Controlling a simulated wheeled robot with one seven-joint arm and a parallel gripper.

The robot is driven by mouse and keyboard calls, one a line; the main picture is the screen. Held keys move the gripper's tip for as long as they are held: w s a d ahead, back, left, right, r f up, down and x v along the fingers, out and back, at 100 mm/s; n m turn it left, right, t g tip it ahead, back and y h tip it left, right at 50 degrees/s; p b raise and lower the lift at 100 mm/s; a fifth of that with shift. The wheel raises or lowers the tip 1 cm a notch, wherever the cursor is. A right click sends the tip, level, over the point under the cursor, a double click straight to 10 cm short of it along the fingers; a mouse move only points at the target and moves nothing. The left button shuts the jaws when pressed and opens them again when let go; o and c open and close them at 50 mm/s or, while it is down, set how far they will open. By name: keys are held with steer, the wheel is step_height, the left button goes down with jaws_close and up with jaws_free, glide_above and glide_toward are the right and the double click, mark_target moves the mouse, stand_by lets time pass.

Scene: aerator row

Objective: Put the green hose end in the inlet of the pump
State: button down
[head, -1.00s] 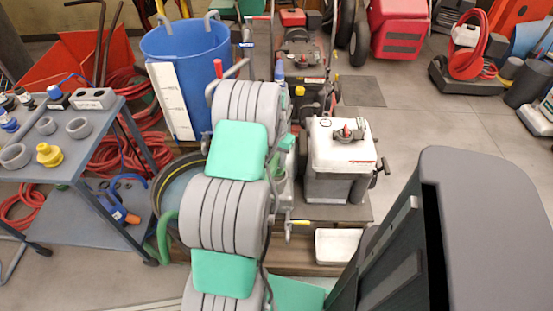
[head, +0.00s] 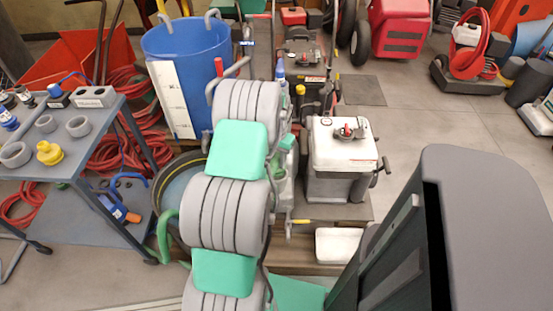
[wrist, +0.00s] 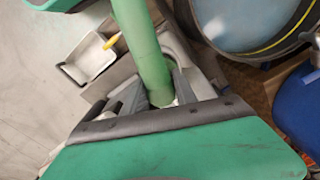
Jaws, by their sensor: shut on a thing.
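My gripper (wrist: 157,92) is shut on a thick green hose (wrist: 148,50) in the wrist view. The hose runs from between the fingers toward the top of that view. In the head view my arm hides the gripper, and a bend of green hose (head: 163,238) shows left of the arm. A grey machine with a white top and a gauge (head: 340,147), which looks like the pump, stands on a low wooden platform right of my arm. I cannot make out its inlet or how far the held hose is from it.
A round tub of water (head: 172,185) stands left of my arm, with a blue barrel (head: 187,75) behind it. A grey cart (head: 75,150) with fittings is at the left. A white tray (head: 338,245) lies by the platform. Open floor (head: 425,110) lies to the right.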

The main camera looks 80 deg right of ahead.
steer(key=shift+f+b, duration=1.1)
steer(key=shift+f, duration=0.75)
steer(key=c, duration=0.9)
jaws_free()
